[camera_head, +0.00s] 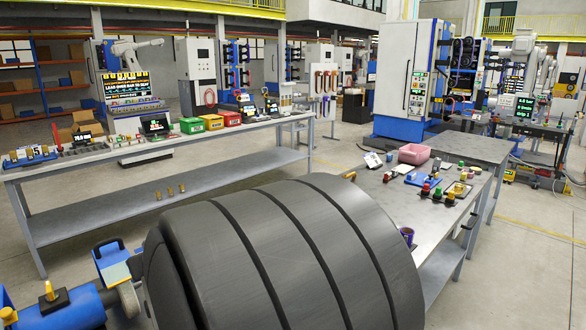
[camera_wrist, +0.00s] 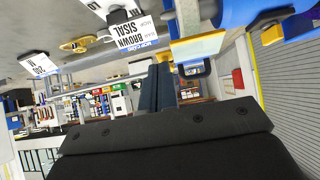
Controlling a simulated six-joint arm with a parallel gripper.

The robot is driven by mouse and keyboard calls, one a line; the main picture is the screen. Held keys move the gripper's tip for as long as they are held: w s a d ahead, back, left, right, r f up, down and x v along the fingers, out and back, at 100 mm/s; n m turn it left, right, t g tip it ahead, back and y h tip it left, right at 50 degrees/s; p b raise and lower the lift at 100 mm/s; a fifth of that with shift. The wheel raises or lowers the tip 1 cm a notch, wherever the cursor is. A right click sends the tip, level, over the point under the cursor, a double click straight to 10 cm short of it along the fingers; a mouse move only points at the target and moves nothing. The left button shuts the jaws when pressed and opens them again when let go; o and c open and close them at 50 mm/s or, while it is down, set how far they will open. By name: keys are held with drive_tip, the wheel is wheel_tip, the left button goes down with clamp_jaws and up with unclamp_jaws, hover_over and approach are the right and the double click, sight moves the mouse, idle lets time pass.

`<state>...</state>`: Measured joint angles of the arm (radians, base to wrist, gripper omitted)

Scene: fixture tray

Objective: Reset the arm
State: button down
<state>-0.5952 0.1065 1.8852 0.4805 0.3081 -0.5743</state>
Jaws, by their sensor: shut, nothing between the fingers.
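My gripper (camera_wrist: 158,75) shows in the wrist view as two dark fingers standing close together above a wide black plate with screws. It is shut, with nothing seen between the fingers, and it appears to touch nothing. In the head view I cannot make out the fingers. A large dark grooved rounded form fills the front there and hides what lies behind it. On the right bench (camera_head: 388,207) a blue tray (camera_head: 418,180) holds small coloured parts.
The left bench (camera_head: 60,172) carries a green box (camera_head: 190,126), a yellow box (camera_head: 212,122), a red box (camera_head: 230,118) and small displays. Bare floor (camera_head: 335,150) lies between the benches. A sign (camera_wrist: 134,33) appears upside down in the wrist view.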

drive_tip(key=shift+w+a+r, duration=0.3)
drive_tip(key=shift+w+a, duration=0.35)
drive_tip(key=shift+w+a+r, duration=0.25)
drive_tip(key=shift+w+a, duration=0.35)
drive_tip(key=shift+w+a+r, duration=0.3)
drive_tip(key=shift+w+a, duration=0.35)
idle(1.0)
